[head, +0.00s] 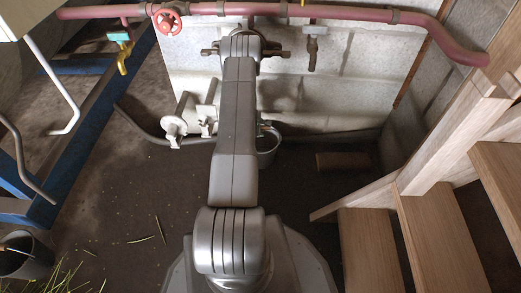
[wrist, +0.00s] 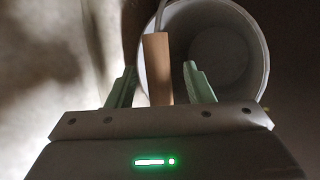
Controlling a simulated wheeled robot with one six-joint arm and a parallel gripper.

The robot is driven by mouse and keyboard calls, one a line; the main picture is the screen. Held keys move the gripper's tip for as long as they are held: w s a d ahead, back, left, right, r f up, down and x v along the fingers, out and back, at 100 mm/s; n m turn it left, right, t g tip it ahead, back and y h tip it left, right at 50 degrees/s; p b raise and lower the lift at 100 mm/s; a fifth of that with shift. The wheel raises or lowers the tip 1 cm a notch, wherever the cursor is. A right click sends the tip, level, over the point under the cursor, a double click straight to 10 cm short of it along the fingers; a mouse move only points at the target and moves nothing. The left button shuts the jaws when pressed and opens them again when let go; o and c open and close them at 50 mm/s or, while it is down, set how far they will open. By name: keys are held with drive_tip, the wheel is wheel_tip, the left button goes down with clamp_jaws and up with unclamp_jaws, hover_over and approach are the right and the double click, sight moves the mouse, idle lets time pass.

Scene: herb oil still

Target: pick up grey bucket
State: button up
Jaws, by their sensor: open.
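A grey bucket (head: 268,158) stands on the dark floor near the block wall, partly hidden behind my arm in the head view. In the wrist view its round open mouth shows, with the pale rim and inner wall (wrist: 232,50) and a wooden handle grip (wrist: 158,62) on a bail. My gripper (wrist: 160,74) is open, its two green fingers on either side of the wooden grip. I cannot tell whether either finger touches it. In the head view my gripper is mostly hidden by the arm.
Wooden steps (head: 440,235) stand at the right and a blue frame (head: 85,120) at the left. A red pipe (head: 340,14) with a valve wheel (head: 167,21) runs along the wall above. Another dark bucket (head: 38,262) stands at the lower left. A brick-like block (head: 343,161) lies right of the grey bucket.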

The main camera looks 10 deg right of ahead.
clamp_jaws()
idle(0.4)
